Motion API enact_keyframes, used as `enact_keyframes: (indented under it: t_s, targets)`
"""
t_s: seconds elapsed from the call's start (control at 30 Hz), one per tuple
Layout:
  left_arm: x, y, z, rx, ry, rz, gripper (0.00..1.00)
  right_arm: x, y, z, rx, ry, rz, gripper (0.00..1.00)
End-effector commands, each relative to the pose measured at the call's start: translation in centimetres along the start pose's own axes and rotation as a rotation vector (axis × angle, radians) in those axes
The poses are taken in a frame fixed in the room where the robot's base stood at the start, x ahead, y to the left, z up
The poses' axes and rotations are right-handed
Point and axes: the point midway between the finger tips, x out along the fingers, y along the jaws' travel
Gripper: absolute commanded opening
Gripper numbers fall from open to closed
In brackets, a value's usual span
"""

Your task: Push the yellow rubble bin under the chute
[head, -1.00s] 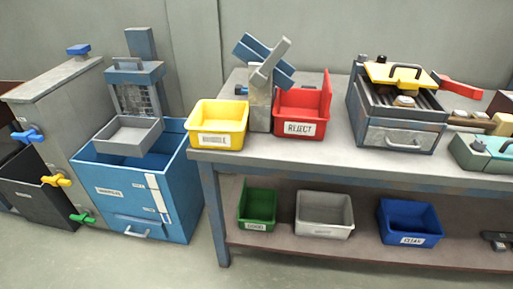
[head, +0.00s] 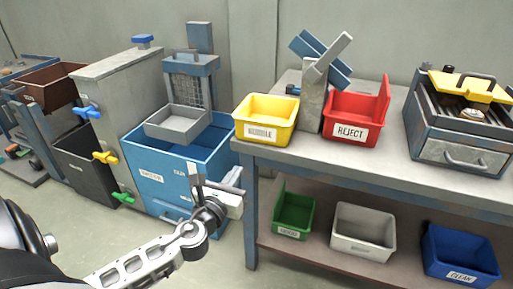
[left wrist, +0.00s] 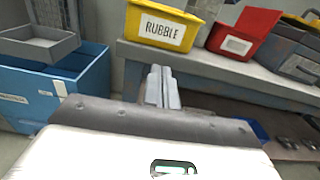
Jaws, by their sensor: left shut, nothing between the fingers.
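The yellow rubble bin (head: 266,118) stands upright on the table top at its left front corner. Its label reads RUBBLE in the left wrist view (left wrist: 160,28). A tilted blue piece (head: 322,62), which looks like the chute, sits on a grey post behind and right of the bin, with a grey bar across it. The bin is left of this post. My left gripper (head: 235,178) is low in front of the table's left end, below the bin and apart from it. Its fingers are shut and empty in the left wrist view (left wrist: 162,86). My right gripper is not in view.
A red REJECT bin (head: 356,118) stands right of the post. A blue box (head: 160,178) with a grey tray (head: 180,123) is left of the table. The table edge (head: 300,160) lies between my gripper and the bin. Green, white and blue bins sit on the lower shelf.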

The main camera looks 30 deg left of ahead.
Motion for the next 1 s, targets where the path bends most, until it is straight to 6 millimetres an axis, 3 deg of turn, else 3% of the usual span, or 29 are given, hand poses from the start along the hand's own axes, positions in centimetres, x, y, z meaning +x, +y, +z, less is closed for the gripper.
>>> enact_keyframes:
  t_s: [0.17,0.6,0.8,1.0]
  targets:
    - [2.1,0.1,0.5,0.038,-0.014,0.0,0.0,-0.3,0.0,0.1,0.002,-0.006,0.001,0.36]
    - [11.1,0.1,0.3,0.029,-0.01,0.001,0.0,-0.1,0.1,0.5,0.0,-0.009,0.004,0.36]
    - [13.3,0.0,0.3,0.029,-0.009,0.0,0.0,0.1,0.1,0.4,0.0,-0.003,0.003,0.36]
    - [13.9,0.0,0.3,0.03,-0.008,0.0,0.0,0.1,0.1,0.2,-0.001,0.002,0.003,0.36]
